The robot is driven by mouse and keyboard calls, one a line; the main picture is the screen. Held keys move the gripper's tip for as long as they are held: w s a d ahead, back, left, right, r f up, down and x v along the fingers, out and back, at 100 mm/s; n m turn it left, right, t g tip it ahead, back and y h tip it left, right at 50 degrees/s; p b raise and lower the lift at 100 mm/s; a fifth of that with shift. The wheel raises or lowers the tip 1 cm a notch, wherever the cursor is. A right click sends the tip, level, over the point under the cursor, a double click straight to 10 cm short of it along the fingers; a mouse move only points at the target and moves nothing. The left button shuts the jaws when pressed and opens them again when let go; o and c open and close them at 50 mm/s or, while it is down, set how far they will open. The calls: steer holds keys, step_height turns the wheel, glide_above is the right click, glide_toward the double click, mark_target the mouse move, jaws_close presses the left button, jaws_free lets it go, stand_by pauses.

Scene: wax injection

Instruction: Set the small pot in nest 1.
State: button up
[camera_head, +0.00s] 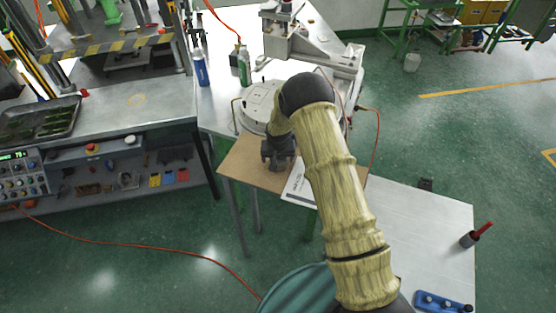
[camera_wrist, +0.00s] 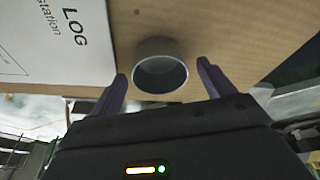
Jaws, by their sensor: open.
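The small pot (camera_wrist: 160,66), a grey open cylinder with a dark inside, stands on a brown board (camera_wrist: 230,25) in the wrist view. My gripper (camera_wrist: 161,72) is open, with one dark finger on each side of the pot and a visible gap at both. In the head view my gripper (camera_head: 280,158) is low over the brown board (camera_head: 238,163), and I cannot make out the pot there. I cannot identify nest 1 in either view.
A white paper (camera_wrist: 60,40) marked LOG lies left of the pot; it also shows in the head view (camera_head: 297,187). Behind the board are a round pale plate (camera_head: 257,103) and a machine. A blue holder (camera_head: 440,301) and a red-handled tool (camera_head: 470,238) are at right.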

steer(key=shift+x, duration=0.85)
steer(key=shift+c, duration=0.4)
steer(key=c, duration=1.1)
steer(key=shift+r, duration=0.15)
step_height(320, 180, up, 10)
steer(key=b, duration=0.4)
